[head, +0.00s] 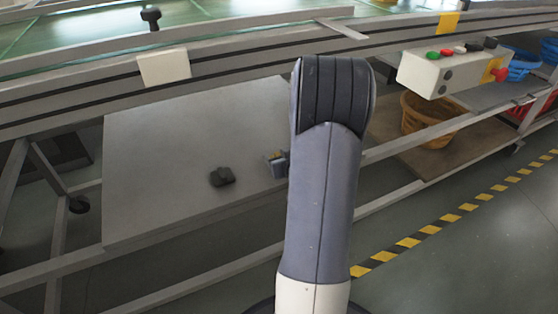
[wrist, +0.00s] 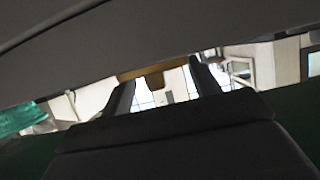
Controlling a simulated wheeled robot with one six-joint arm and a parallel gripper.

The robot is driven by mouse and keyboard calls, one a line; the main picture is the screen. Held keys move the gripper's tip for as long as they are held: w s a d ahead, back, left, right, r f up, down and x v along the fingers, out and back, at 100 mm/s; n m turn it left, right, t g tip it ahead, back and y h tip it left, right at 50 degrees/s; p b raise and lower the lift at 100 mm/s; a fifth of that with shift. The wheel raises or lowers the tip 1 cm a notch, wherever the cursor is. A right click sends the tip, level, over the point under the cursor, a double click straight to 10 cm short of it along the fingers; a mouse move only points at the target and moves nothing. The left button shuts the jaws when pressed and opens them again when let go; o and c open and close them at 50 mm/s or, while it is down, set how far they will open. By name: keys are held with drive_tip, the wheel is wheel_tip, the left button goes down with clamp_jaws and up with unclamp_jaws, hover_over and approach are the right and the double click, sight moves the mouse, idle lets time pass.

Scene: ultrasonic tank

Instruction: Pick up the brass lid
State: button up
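A tan, brass-coloured piece (wrist: 154,79), likely the brass lid, shows in the wrist view at the lower edge of a large dark surface. It has a wide flat band with a short stub pointing toward my gripper. My gripper (wrist: 161,72) is open, with one dark finger on each side of the stub. Bright gaps show between the stub and both fingers, so I see no grip on it. In the head view my own arm stands in the middle and hides the gripper, and I cannot make out the lid there.
A grey board (head: 160,190) lies low inside the metal frame, with a small dark object (head: 222,177) on it. A control box (head: 448,72) with coloured buttons is on the rail at right. A yellow basket (head: 428,118) stands on a shelf below. Striped floor tape (head: 440,228) borders open floor.

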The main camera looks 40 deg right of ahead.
drive_tip(key=c, duration=0.8)
drive_tip(key=shift+r, duration=0.1)
